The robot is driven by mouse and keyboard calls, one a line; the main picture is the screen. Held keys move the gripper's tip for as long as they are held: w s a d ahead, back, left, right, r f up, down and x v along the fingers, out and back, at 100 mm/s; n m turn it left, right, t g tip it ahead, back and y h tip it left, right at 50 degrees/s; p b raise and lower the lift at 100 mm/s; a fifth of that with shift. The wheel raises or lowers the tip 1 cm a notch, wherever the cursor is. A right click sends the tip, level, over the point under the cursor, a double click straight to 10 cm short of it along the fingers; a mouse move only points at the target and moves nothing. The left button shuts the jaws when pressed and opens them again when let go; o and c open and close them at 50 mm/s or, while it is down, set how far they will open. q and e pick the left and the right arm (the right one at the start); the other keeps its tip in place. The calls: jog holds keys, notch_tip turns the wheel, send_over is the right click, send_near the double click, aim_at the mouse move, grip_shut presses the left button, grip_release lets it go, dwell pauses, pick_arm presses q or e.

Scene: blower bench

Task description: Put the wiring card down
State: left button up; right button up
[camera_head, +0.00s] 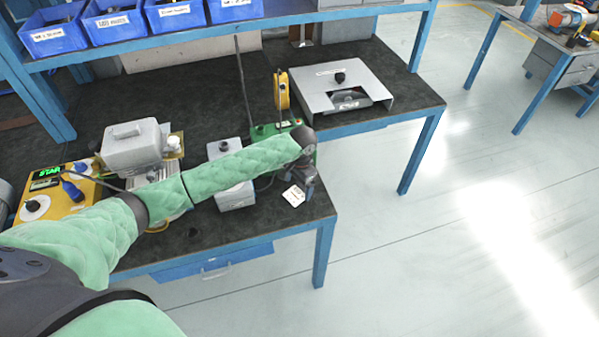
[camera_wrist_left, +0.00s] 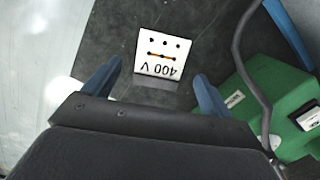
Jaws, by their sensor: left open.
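The wiring card (camera_head: 294,195) is a small white card near the front right corner of the dark bench top. In the left wrist view the card (camera_wrist_left: 160,54) shows "400 V" upside down, with black dots and an orange line. It rests on the dark surface or a small grey holder at its lower edge; I cannot tell which. My left gripper (camera_head: 305,180) is above the bench close to the card. In the left wrist view its two blue fingers (camera_wrist_left: 158,88) are spread wide, with the card beyond and between them, apart from both. My right gripper is not in view.
A green box (camera_wrist_left: 272,100) with a cable stands right beside the card. A grey box (camera_head: 235,192), a grey machine (camera_head: 133,148) and a yellow control box (camera_head: 50,195) stand to the left. A metal housing (camera_head: 335,85) is farther back. Blue bins (camera_head: 118,22) line the shelf.

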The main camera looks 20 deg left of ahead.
aim_at(300, 192)
pick_arm(q)
notch_tip(300, 192, up, 10)
jog(key=b, duration=0.3)
jog(key=shift+w+d+f, duration=0.2)
jog(key=shift+w+f, duration=0.05)
jog(key=shift+w, duration=0.15)
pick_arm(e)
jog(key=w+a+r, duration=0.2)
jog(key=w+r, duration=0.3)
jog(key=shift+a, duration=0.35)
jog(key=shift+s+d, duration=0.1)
